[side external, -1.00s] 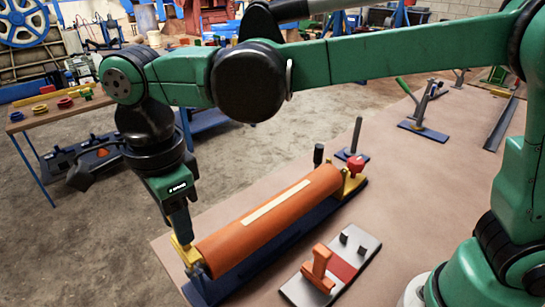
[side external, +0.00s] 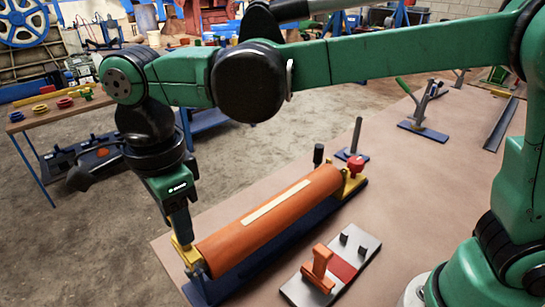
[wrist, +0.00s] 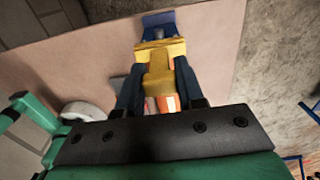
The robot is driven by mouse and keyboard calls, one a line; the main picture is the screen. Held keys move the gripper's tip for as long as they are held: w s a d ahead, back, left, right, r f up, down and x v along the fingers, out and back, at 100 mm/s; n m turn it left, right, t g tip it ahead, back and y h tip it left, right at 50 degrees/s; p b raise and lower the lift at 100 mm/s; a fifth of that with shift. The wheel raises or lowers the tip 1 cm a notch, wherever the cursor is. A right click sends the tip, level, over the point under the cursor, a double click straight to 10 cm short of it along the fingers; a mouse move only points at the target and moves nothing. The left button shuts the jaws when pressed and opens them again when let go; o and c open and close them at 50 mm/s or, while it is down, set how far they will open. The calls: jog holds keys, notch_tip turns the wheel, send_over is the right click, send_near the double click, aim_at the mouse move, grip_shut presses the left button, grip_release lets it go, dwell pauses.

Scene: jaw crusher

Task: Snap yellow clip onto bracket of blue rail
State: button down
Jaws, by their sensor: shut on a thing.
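The blue rail (side external: 208,291) lies along the bench under a long orange cylinder (side external: 268,220). Its end also shows at the top of the wrist view (wrist: 157,18). Yellow parts (side external: 186,255) sit at the rail's near left end, at my fingertips. My gripper (wrist: 158,82) points down there, its two dark fingers shut on the yellow clip (wrist: 159,70). In the wrist view the clip meets a wider yellow piece, seemingly the bracket (wrist: 160,48), at the rail's end. I cannot tell whether the clip is seated on it. A second yellow bracket (side external: 352,185) is at the far end.
A grey plate (side external: 296,290) with an orange handle (side external: 318,268) lies right of the rail. A red knob (side external: 357,163) tops the far bracket. Dark upright handles stand behind the rail. A green-handled clamp (side external: 424,125) stands farther back. The bench's right side has bare room.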

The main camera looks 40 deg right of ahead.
jog(key=shift+f, duration=1)
jog(key=shift+c, duration=2.4)
grip_release()
jog(key=shift+r, duration=2.8)
